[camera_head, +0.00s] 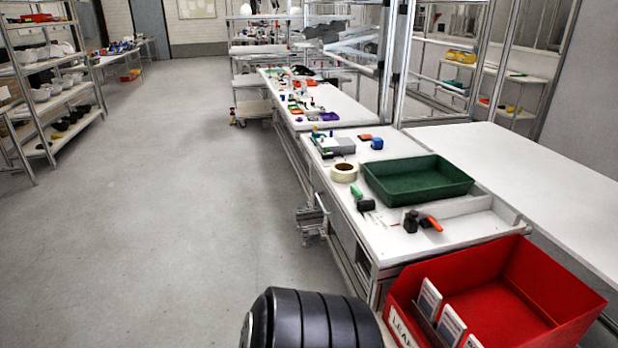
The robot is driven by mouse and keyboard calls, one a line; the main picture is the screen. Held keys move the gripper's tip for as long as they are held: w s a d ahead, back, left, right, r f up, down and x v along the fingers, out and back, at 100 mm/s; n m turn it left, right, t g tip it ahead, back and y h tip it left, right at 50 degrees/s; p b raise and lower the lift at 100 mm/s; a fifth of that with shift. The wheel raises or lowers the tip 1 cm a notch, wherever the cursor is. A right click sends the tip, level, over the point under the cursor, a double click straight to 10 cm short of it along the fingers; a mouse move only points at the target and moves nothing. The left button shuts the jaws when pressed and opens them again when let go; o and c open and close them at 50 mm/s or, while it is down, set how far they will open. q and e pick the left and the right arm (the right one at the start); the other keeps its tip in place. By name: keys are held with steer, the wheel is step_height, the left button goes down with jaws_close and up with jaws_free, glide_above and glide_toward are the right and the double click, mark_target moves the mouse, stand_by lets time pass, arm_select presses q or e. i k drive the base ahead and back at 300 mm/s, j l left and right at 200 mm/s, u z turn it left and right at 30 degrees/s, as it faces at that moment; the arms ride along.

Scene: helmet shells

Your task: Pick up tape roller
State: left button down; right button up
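A cream roll of tape (344,172) lies flat on the white workbench (385,245), beside the left end of a green tray. In front of it lies a small tool with a dark green block-shaped head (365,205) and a thin reddish part. Farther right lies a black and orange hand tool (432,223), near the tray's front edge. I cannot tell for sure which of these is the tape roller. Neither of my grippers is in view.
An empty green tray (418,197) stands on the bench. A red bin (575,310) holding white packets stands at the front right. Small items and grey boxes (338,146) sit farther back. A second white table (540,180) is bare. The floor left is clear.

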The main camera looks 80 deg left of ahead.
mark_target(366, 205)
steer(key=j+u, duration=0.1)
steer(key=u, duration=2.35)
